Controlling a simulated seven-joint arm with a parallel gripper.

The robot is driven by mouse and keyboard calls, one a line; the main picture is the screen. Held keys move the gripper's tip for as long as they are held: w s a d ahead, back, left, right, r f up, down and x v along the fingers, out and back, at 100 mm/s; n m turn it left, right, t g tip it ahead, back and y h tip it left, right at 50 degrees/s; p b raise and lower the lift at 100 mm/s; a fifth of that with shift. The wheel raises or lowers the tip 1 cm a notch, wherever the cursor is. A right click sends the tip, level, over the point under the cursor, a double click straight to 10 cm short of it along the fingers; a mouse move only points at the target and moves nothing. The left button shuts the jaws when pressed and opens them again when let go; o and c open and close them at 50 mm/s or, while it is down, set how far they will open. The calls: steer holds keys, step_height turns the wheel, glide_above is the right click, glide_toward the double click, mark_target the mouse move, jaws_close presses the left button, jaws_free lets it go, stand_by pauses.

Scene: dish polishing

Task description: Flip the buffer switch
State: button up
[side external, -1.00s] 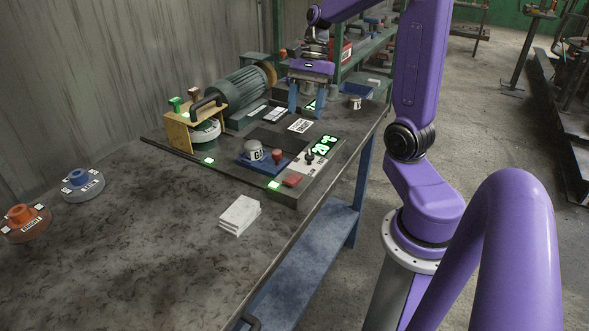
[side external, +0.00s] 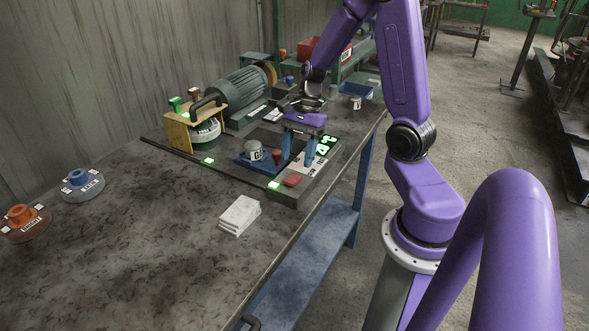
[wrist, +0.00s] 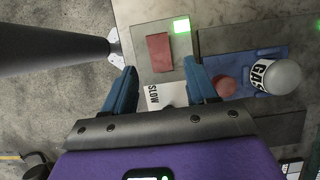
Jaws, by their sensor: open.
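A white switch panel (wrist: 155,94) marked SLOW lies on the bench unit, between and below my fingers in the wrist view. In the side view, the panel (side external: 300,171) is partly hidden behind my gripper (side external: 298,165). The switch knob itself is mostly hidden now. A lit green display (side external: 327,145) is beside the panel. My gripper also shows in the wrist view (wrist: 160,77), open and empty, with its blue fingers pointing down on either side of the panel. I cannot tell whether it touches anything.
A blue tray (wrist: 245,60) holds a grey-topped jar (wrist: 264,76) and a red-brown knob (wrist: 225,86), close to one finger. A red pad (wrist: 159,53) lies near a green light (wrist: 182,25). The green motor (side external: 238,92) stands behind.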

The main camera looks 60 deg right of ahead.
mark_target(293, 178)
steer(key=shift+x, duration=2.35)
